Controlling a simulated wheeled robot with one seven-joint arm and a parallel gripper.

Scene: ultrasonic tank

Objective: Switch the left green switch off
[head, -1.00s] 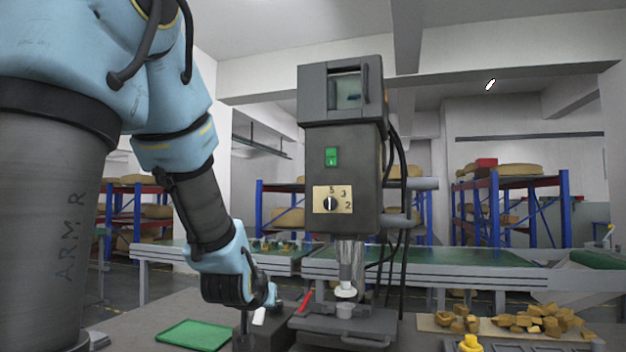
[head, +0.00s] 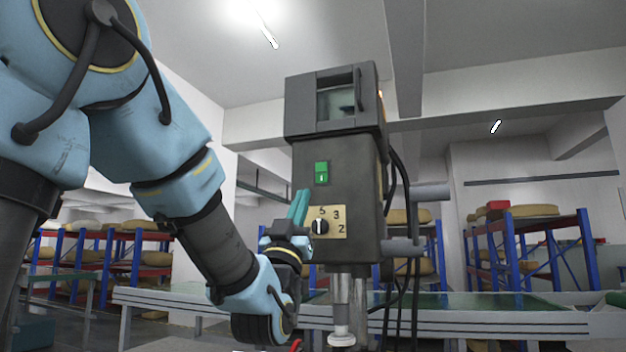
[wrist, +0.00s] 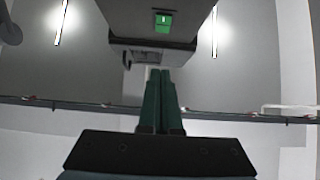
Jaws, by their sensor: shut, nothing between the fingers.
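The green switch (head: 321,173) sits on the front face of a dark grey machine (head: 335,205), above a dial plate. It also shows in the wrist view (wrist: 164,21), near the top, beyond my fingertips. It is the only green switch I see. My gripper (head: 299,207) is in front of the machine, left of the dial and below the switch, with its teal fingers pointing up. In the wrist view the fingers (wrist: 160,85) are together, with nothing between them. They look apart from the switch.
A rotary dial (head: 320,227) on a beige plate is just right of my fingers. Cables (head: 402,230) hang on the machine's right side. A conveyor (head: 480,310) and blue racks (head: 535,245) stand behind. Open air lies above my fingers.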

